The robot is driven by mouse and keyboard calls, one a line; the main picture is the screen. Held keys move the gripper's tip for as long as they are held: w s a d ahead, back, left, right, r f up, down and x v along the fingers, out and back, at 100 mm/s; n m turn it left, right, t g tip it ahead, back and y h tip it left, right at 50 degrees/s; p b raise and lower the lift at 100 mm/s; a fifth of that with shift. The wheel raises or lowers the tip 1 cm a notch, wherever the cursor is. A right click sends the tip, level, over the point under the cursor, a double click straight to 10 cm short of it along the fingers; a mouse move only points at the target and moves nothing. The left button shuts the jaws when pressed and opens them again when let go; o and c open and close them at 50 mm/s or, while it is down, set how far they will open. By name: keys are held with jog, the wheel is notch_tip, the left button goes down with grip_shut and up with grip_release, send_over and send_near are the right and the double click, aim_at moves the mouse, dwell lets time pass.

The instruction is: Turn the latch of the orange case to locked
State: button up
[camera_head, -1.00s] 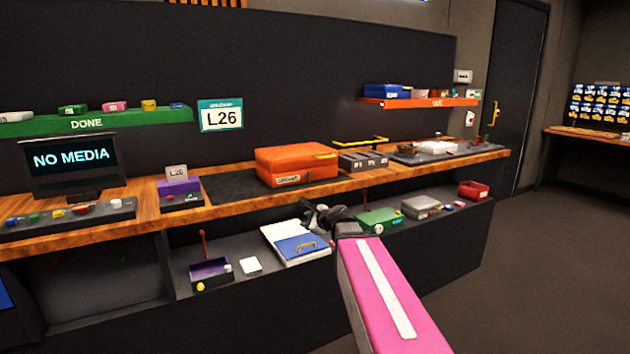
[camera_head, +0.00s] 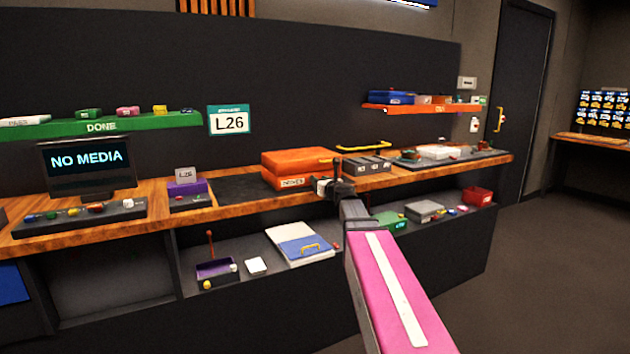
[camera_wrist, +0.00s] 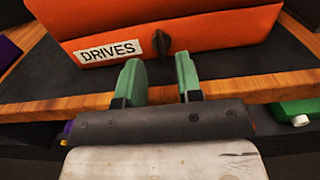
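The orange case (camera_head: 297,165) sits on the wooden counter, its front labelled "DRIVES". In the wrist view the orange case (camera_wrist: 215,33) fills the top. Its dark latch (camera_wrist: 163,45) is on the front face, right of the label, and looks roughly upright. My gripper (camera_wrist: 160,75) is open, with two green fingers apart and nothing between them. The fingers point at the case front, just short of the latch, which lies beyond the gap between them. In the head view my gripper (camera_head: 328,186) is at the case's front right corner and hides the latch.
A grey box (camera_head: 366,165) stands on the counter right of the case. A dark mat (camera_head: 235,188) lies left of it. The shelf below holds a blue and white binder (camera_head: 303,245) and a green case (camera_head: 388,222). The counter edge (camera_wrist: 60,105) runs beneath my fingers.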

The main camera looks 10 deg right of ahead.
jog(key=x, duration=0.4)
jog(key=shift+w+a, duration=0.1)
jog(key=shift+w, duration=0.2)
grip_shut()
jog(key=shift+a+n, duration=0.15)
jog(key=shift+n, duration=1.35)
grip_release()
